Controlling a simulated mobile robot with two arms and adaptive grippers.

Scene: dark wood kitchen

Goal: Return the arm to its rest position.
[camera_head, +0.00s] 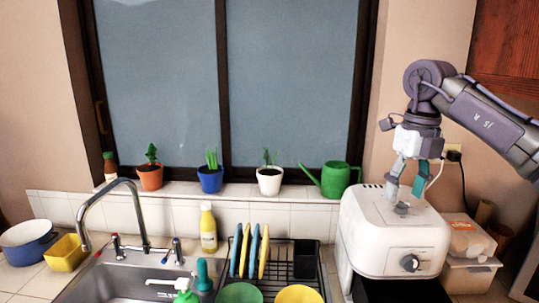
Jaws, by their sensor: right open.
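My right arm comes in from the right side of the view. My right gripper (406,186) points down over the top of a white toaster-like appliance (390,243). Its two fingers are spread apart, with one pale fingertip and one teal one, and no object shows held in them. The fingertips are close to the small grey lever or knob on the appliance's top; I cannot tell whether they touch it. A round dark dial is on the appliance's front. My left gripper does not show.
A black dish rack (305,262) with upright plates stands left of the appliance, beside the sink (125,280) and tall faucet. A green watering can (335,180) and potted plants line the sill. A bread bag (468,238) on a box sits at right, near a wall plug.

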